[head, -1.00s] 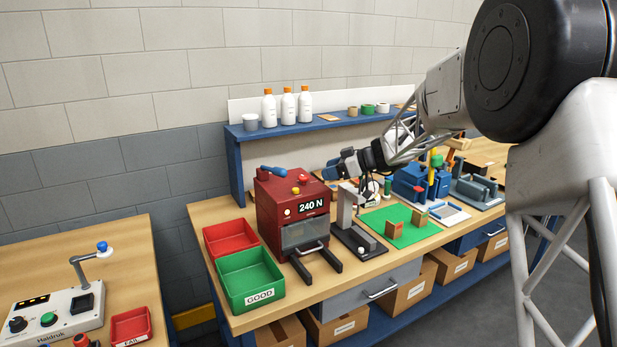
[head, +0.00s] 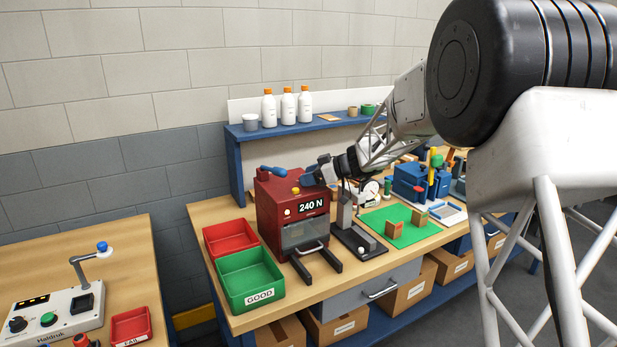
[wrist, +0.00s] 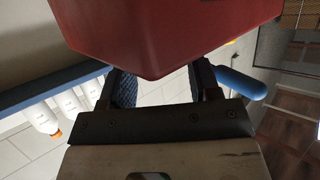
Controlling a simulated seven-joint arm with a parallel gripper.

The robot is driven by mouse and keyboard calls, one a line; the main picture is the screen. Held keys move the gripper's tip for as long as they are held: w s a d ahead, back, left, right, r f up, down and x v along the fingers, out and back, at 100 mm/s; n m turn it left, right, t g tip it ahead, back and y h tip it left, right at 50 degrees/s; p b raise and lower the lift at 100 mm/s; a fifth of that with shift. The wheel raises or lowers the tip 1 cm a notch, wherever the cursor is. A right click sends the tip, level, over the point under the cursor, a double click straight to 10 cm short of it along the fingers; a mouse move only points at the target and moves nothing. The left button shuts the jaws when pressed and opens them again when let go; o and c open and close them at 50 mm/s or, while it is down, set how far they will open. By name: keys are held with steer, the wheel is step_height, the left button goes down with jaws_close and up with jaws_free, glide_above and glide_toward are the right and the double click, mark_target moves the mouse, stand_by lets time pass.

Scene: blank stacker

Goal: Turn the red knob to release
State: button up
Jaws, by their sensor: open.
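A dark red machine (head: 285,222) with a "240 N" display stands on the bench. On its top are a blue lever handle (head: 272,170) and a small yellow button (head: 295,190). The red knob is hidden now; my gripper (head: 307,179) covers the spot on the machine's top right where it showed earlier. In the wrist view my gripper's fingers are open and apart, and the machine's red body (wrist: 170,35) fills the top middle between and beyond them. The blue handle (wrist: 240,82) shows beside the right finger. I cannot tell whether the fingers touch the knob.
A red tray (head: 230,236) and a green GOOD tray (head: 250,278) sit left of the machine. A dark stand with a grey post (head: 345,215) is close on its right, then a green mat (head: 400,222). White bottles (head: 287,106) stand on the shelf behind.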

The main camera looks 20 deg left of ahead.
steer(key=shift+a, duration=0.2)
steer(key=shift+c, duration=0.5)
steer(key=c, duration=0.8)
steer(key=shift+o, duration=0.2)
steer(key=shift+m+t, duration=0.4)
steer(key=shift+t, duration=0.1)
steer(key=shift+s+a+m+t+h, duration=0.15)
steer(key=shift+m+t+h, duration=0.1)
steer(key=shift+m+t, duration=0.65)
steer(key=shift+s+d+m+t+h, duration=0.15)
steer(key=shift+m+t+h, duration=0.15)
steer(key=shift+m+t, duration=0.65)
steer(key=shift+s+a+m+t+h, duration=0.15)
steer(key=shift+m+t+h, duration=0.1)
steer(key=shift+m+t, duration=0.65)
steer(key=shift+t, duration=0.35)
steer(key=shift+s+a+m+t+h, duration=0.1)
steer(key=shift+a+m+t+h, duration=0.05)
steer(key=shift+m+t+h, duration=1.25)
steer(key=shift+s+a+m+t+h, duration=0.1)
steer(key=shift+m+t+h, duration=0.8)
steer(key=shift+m+h, duration=0.5)
